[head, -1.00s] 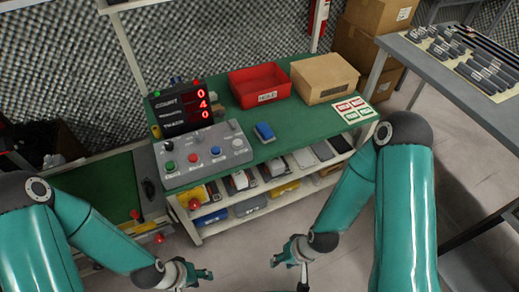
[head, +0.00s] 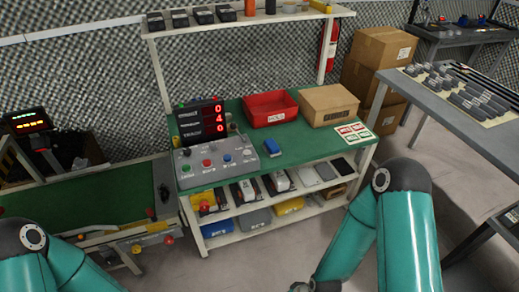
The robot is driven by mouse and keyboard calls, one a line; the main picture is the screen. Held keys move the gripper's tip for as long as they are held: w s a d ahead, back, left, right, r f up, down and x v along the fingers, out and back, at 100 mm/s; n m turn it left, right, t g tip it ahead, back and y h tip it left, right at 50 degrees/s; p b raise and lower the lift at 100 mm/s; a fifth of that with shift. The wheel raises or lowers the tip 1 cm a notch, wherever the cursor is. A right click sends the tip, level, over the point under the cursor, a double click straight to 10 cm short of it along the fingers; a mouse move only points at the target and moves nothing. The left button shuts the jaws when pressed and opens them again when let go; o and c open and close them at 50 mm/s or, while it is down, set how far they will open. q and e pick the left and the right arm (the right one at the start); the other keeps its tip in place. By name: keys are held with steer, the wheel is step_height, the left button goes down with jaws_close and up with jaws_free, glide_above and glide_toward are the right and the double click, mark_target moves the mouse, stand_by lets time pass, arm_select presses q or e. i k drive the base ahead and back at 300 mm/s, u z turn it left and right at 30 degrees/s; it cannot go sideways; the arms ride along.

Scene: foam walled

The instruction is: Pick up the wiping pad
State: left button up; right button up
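A small blue block (head: 271,147), which looks like the wiping pad, lies on the green top of the workbench (head: 309,148). It sits in front of the red bin and right of the grey button panel. Only a small part of my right gripper (head: 303,287) shows at the bottom edge, well short of the bench and apart from the pad; its fingers are cut off. My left arm shows at the lower left, but its gripper is out of the frame.
The button panel (head: 215,160) and a counter display (head: 200,122) stand left of the pad. A red bin (head: 270,121), a cardboard box (head: 328,117) and label cards (head: 353,133) are behind and right. A grey table (head: 440,112) stands at right. Floor before the bench is clear.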

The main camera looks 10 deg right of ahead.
mark_target(271, 147)
steer(key=u, duration=0.15)
steer(key=i, duration=1)
steer(key=z, duration=0.05)
